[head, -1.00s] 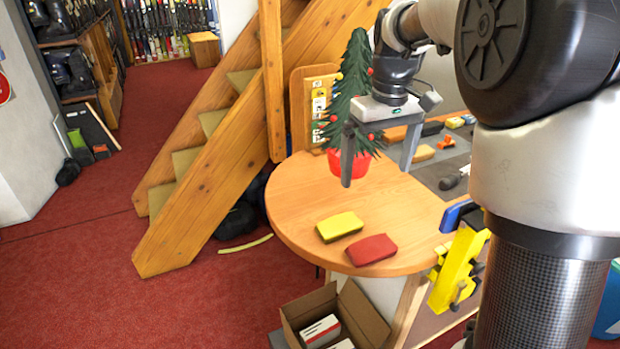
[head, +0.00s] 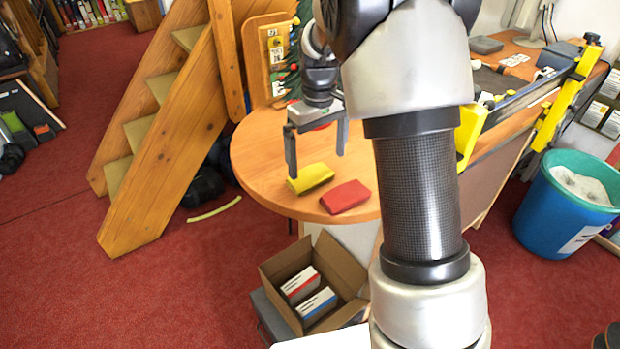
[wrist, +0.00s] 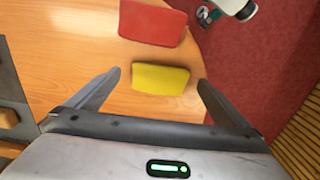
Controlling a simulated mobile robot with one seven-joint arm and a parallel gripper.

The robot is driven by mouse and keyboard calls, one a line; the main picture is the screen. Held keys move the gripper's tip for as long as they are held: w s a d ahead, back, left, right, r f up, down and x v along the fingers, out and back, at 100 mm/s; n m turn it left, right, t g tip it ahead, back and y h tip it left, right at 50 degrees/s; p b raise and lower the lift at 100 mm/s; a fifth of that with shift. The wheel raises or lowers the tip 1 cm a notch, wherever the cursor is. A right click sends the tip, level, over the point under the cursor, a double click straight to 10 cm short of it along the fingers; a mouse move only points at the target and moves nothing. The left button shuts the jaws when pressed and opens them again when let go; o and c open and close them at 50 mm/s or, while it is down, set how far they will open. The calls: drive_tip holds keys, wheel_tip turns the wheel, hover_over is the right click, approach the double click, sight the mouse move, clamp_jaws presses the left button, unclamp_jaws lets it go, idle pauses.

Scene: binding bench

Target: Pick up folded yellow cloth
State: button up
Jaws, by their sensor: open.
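The folded yellow cloth (head: 311,178) lies flat on the round end of the wooden table in the head view. It also shows in the wrist view (wrist: 160,79), just beyond and between my fingertips. My gripper (head: 317,164) is open and empty above the table, with its left finger close to the cloth's far left edge. In the wrist view my gripper (wrist: 158,80) has its two fingers spread wide around the cloth's sides. I cannot tell the exact height between the fingertips and the cloth. A folded red cloth (head: 345,197) lies beside the yellow one, apart from it.
The wooden table's (head: 258,160) rounded edge is close to both cloths. Wooden stairs (head: 165,130) rise at left. A blue bin (head: 563,215) stands at right. The tabletop left of the cloths is clear.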

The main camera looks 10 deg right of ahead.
sight(314, 178)
drive_tip(key=shift+w+a+f, duration=0.1)
drive_tip(key=shift+w+f, duration=0.05)
drive_tip(key=shift+f, duration=0.85)
drive_tip(key=shift+w+a+f, duration=0.1)
drive_tip(key=shift+f, duration=0.9)
drive_tip(key=shift+w+a+f, duration=0.1)
drive_tip(key=shift+w+f, duration=0.05)
drive_tip(key=shift+f, duration=0.85)
drive_tip(key=c, duration=0.8)
